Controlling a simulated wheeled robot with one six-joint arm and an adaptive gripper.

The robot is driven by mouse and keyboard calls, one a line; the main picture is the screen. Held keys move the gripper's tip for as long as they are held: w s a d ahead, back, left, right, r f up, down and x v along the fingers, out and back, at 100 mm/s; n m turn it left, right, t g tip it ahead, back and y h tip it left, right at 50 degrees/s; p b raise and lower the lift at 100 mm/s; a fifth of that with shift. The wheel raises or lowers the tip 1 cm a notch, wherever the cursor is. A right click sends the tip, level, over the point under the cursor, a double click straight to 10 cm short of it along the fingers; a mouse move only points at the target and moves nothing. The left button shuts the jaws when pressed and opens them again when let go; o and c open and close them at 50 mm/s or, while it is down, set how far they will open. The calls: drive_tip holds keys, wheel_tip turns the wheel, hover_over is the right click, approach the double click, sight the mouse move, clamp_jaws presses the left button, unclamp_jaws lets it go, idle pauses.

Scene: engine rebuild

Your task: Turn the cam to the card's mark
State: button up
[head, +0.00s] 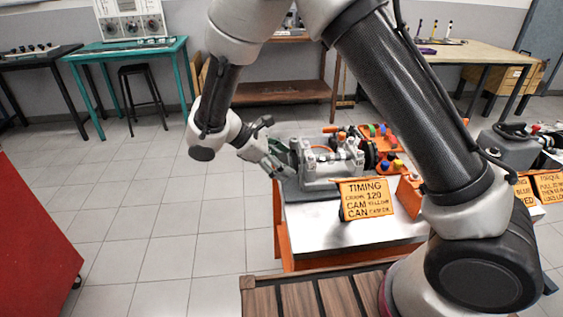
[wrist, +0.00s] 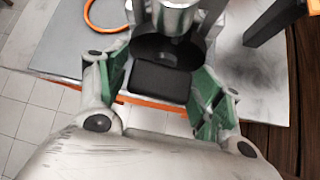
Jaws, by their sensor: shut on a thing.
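The grey engine assembly (head: 330,168) sits on the white-topped cart (head: 305,222) in the head view. My gripper (head: 281,168) is at its left end. In the wrist view my gripper (wrist: 166,84) has its green-padded fingers on either side of a black block (wrist: 160,82), closed on it. The block joins a dark disc (wrist: 166,50) below a silver cylinder (wrist: 175,16). Whether this is the cam cannot be told. No cam mark can be made out.
More orange cards (head: 549,186) stand at the right. An orange ring (wrist: 104,16) lies on the grey surface in the wrist view. A red cabinet (head: 35,240) stands at the left; the floor between is clear.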

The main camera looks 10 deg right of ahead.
drive_tip(key=shift+n+g, duration=0.3)
drive_tip(key=shift+g, duration=0.4)
drive_tip(key=o, duration=0.7)
drive_tip(key=v, duration=1.2)
drive_tip(key=shift+w, duration=0.2)
drive_tip(key=shift+d, duration=0.1)
